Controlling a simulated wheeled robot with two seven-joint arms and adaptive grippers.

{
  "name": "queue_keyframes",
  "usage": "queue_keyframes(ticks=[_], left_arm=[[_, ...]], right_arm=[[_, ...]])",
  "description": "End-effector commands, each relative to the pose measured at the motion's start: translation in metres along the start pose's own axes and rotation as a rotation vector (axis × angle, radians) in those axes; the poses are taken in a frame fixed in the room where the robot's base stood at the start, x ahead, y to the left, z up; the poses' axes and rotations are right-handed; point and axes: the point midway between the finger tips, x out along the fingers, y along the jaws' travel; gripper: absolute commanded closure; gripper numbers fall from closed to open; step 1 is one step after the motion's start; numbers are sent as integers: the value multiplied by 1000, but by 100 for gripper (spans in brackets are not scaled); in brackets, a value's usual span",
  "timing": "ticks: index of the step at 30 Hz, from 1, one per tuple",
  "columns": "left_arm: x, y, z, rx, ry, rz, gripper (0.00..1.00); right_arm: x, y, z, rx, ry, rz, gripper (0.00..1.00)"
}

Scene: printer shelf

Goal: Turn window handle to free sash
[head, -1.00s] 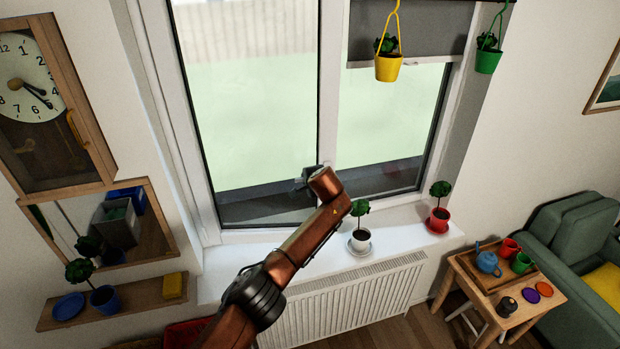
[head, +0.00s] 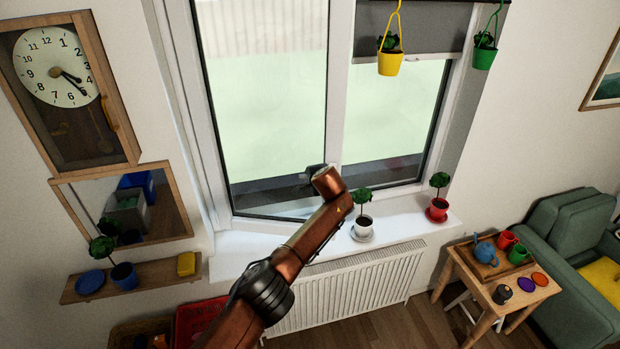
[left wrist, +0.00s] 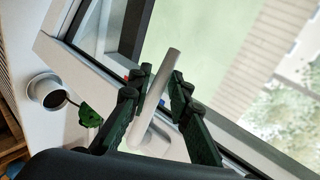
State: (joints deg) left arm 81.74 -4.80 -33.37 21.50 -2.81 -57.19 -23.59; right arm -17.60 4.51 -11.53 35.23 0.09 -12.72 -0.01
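The window handle (left wrist: 168,72) is a pale grey lever on the white sash frame (left wrist: 88,72) in the left wrist view. It stands tilted between the two dark green fingers of my left gripper (left wrist: 160,82). The fingers are apart on either side of it, with narrow gaps that look clear. In the head view my copper arm hides the handle, and only a dark bit of my left gripper (head: 315,172) shows at the window's middle post. The large left sash (head: 265,95) looks closed or nearly so; I cannot tell exactly. My right gripper is not in view.
A white pot with a small tree (head: 363,222) stands on the sill (head: 400,220) close right of my arm, and a red pot (head: 437,212) is farther right. A yellow hanging pot (head: 390,63) is above. A radiator (head: 350,285) is below the sill.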

Motion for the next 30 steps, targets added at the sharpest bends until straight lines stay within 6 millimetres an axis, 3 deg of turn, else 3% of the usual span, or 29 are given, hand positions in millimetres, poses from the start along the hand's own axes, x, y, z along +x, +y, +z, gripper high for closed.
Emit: queue_keyframes(ticks=[11, 30], left_arm=[[-21, 1, 3, -3, 1, 2, 82], [-114, -1, 3, -4, 0, -2, 82]], right_arm=[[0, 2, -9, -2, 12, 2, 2], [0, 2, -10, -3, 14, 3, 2]])
